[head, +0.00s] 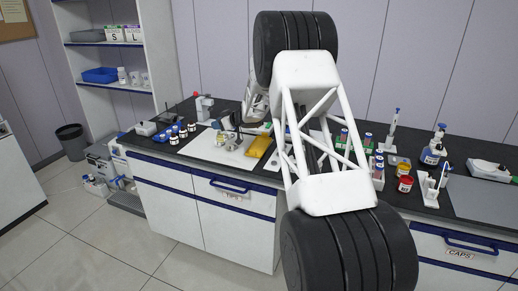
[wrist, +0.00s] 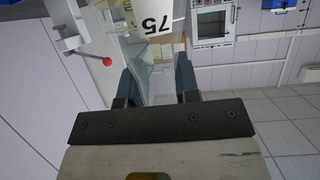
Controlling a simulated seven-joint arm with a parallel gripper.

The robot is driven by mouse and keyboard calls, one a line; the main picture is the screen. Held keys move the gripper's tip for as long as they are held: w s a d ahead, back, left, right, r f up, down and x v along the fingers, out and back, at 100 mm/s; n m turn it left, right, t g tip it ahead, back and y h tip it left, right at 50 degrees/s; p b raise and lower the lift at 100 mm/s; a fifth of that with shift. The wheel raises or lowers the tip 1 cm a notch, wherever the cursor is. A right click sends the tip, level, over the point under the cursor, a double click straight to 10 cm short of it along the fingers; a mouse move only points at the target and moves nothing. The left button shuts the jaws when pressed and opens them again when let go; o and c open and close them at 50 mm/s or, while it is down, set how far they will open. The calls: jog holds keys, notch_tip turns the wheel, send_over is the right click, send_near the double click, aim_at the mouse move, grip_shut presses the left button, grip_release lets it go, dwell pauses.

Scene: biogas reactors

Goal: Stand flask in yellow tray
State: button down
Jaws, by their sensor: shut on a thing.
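My gripper (head: 229,125) is over the white mat on the bench, left of the yellow tray (head: 260,146). In the wrist view my gripper (wrist: 155,88) has its two dark fingers closed on the sides of a clear flask (wrist: 153,84). A white patch marked 75 (wrist: 158,22) shows upside down just beyond the fingers; I cannot tell whether it is on the flask. In the head view the flask is small and partly hidden by the gripper, and its tilt is unclear. The tray lies on the bench, apart from the gripper.
My arm hides the bench right of the tray. Farther right are a red-labelled jar (head: 405,184), tube racks and pipette stands. A red-knobbed stand (wrist: 106,61) shows in the wrist view.

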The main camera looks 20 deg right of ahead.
jog(key=s+d+r+n+g+y, duration=0.1)
jog(key=d+r, duration=0.2)
jog(key=d, duration=1.5)
jog(key=shift+s+r, duration=0.15)
jog(key=shift+s, duration=0.05)
notch_tip(320, 180, down, 6)
jog(key=shift+a+f, duration=0.1)
jog(key=shift+f, duration=0.1)
jog(key=shift+f, duration=1.8)
jog(key=shift+f, duration=0.1)
jog(key=c, duration=0.8)
grip_release()
jog(key=shift+c, duration=0.2)
